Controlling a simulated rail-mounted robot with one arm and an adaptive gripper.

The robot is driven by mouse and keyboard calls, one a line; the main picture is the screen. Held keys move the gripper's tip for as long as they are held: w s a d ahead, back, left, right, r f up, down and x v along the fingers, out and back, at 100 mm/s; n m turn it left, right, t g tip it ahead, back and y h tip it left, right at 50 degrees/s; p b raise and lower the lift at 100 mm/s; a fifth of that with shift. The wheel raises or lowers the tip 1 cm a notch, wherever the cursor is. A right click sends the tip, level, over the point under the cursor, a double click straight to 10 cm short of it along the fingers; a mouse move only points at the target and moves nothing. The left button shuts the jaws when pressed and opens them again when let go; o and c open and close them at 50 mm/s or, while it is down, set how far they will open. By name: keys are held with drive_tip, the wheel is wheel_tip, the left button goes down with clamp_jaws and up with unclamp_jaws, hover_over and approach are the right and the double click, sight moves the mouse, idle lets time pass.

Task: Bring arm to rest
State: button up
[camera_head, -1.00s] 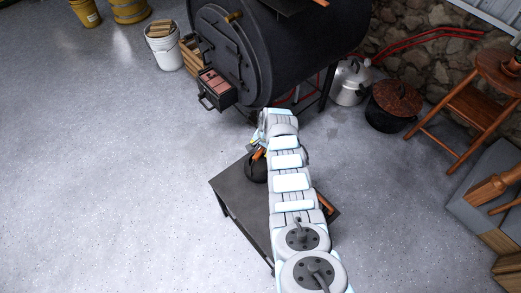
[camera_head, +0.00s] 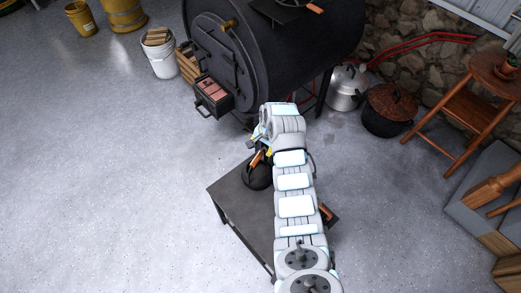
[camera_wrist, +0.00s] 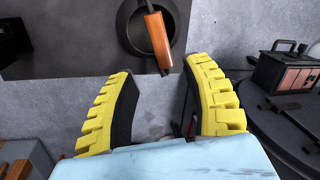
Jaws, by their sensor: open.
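My gripper (camera_wrist: 163,100) shows in the wrist view with its two yellow, black-padded fingers spread apart and nothing between them. In the head view my arm reaches over the low dark table and mostly hides the gripper, near the table's far edge. A black pan (camera_wrist: 135,20) with a wooden handle (camera_wrist: 158,40) lies on the table beyond the fingertips in the wrist view. In the head view the pan (camera_head: 257,176) sits just left of my arm. The dark table (camera_head: 232,200) is partly covered by the arm.
The black barrel stove (camera_head: 270,60) stands behind the table, its drawer (camera_head: 213,96) pulled out with reddish blocks in it. A silver pot (camera_head: 346,88), a dark lidded pot (camera_head: 388,110) and a wooden stool (camera_head: 480,100) stand right. The floor at left is clear.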

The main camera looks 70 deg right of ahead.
drive_tip(key=shift+s+r, duration=0.15)
drive_tip(key=shift+r, duration=0.7)
